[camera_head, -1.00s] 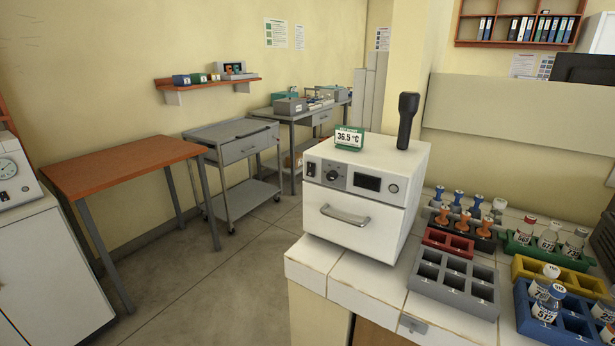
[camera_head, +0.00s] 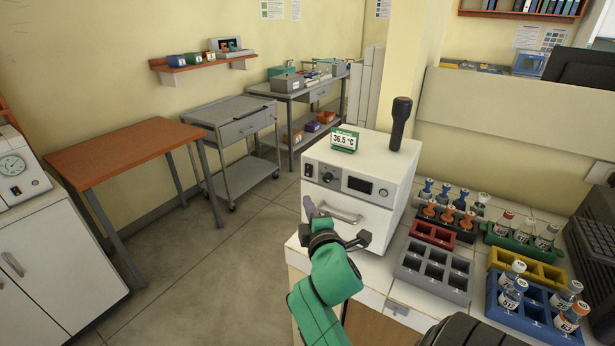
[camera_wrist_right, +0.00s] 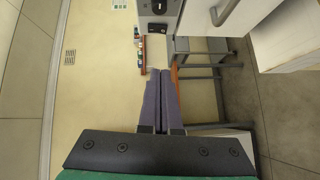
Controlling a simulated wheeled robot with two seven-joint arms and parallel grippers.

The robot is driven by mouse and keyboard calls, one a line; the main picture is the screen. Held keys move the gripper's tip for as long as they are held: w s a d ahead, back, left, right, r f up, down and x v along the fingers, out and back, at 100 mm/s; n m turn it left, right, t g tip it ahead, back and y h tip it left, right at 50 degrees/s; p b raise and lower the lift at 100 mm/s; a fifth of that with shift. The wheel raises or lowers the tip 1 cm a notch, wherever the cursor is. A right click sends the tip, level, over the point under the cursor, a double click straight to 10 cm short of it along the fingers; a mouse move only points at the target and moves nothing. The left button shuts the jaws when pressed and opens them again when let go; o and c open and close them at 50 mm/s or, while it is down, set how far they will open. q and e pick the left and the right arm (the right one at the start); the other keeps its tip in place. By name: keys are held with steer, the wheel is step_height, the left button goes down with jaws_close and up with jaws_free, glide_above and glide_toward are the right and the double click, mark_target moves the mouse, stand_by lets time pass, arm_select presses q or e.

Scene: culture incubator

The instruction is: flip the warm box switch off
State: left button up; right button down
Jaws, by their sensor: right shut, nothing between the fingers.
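The warm box (camera_head: 405,172) is a white cabinet on the tiled counter, with a grey control panel and a bar handle on its front. The dark switch (camera_head: 308,170) is at the panel's left end, left of the round knob (camera_head: 327,178); its position is too small to read. My right gripper (camera_head: 308,203) is shut and empty, in front of the box's left side, below the switch and near the handle's left end. In the right wrist view its two purple-grey fingers (camera_wrist_right: 165,74) lie together, pointing toward the panel (camera_wrist_right: 147,20), apart from it. My left gripper is not in view.
A green-framed 36.5 °C display (camera_head: 344,140) and a black upright handle-like object (camera_head: 400,122) stand on the box. Right of it are a grey rack (camera_head: 432,280), a red rack (camera_head: 432,236) and a blue rack (camera_head: 532,318) with vials. Floor left of the counter is free.

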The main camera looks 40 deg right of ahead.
steer(key=shift+w, duration=0.15)
steer(key=p, duration=0.3)
glide_toward(304, 173)
steer(key=w+a, duration=0.1)
steer(key=w, duration=0.2)
steer(key=d, duration=0.1)
steer(key=w+d+p, duration=0.1)
steer(key=w+d, duration=0.1)
steer(key=d, duration=0.1)
steer(key=shift+f, duration=0.25)
steer(key=shift+a, duration=0.1)
